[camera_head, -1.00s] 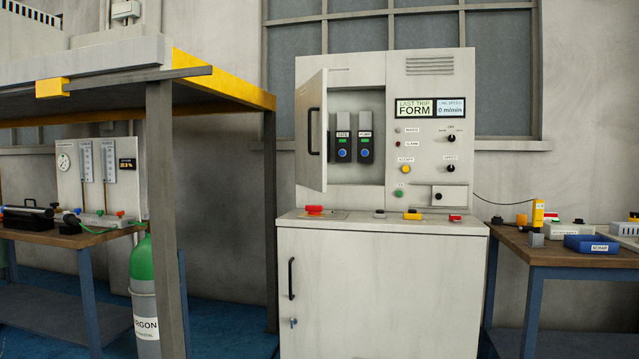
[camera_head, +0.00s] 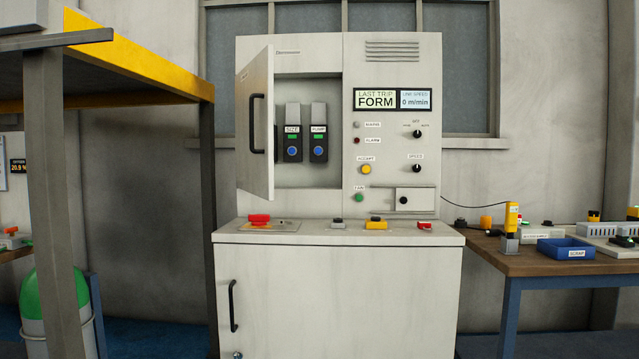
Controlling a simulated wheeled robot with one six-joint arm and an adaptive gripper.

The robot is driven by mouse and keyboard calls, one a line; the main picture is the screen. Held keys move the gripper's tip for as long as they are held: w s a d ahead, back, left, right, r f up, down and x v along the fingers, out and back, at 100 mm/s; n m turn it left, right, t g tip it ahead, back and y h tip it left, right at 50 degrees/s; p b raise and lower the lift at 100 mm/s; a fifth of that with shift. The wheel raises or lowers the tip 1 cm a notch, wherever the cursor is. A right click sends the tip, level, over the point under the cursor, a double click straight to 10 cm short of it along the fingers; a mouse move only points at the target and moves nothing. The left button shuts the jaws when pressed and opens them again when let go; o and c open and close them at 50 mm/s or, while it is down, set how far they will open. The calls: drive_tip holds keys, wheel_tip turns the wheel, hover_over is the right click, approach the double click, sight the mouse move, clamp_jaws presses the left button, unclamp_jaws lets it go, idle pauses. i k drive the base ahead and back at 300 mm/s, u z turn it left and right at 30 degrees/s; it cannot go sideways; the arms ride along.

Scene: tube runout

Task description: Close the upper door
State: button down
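The upper door (camera_head: 257,150) of the pale control cabinet (camera_head: 391,65) stands open, hinged at the left of the recess and swung out toward me. It carries a vertical black handle (camera_head: 252,123). Inside the open recess are two dark modules with blue buttons, one labelled SIZE (camera_head: 292,140) and one labelled FORM or similar (camera_head: 318,140); the second label is hard to read. A lower door (camera_head: 335,300) with its own black handle (camera_head: 232,306) is shut. My gripper is not in view.
A steel post (camera_head: 58,200) and yellow-edged platform (camera_head: 160,72) stand at the left, with a green-topped gas cylinder (camera_head: 55,300) below. A wooden bench (camera_head: 540,262) with a blue scrap bin (camera_head: 566,248) is at the right. A red button (camera_head: 259,219) sits on the cabinet ledge.

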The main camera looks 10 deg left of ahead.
sight(244, 128)
drive_tip(key=z, duration=0.15)
drive_tip(key=i, duration=0.65)
drive_tip(key=u, duration=0.5)
drive_tip(key=i, duration=0.5)
drive_tip(key=u, duration=0.5)
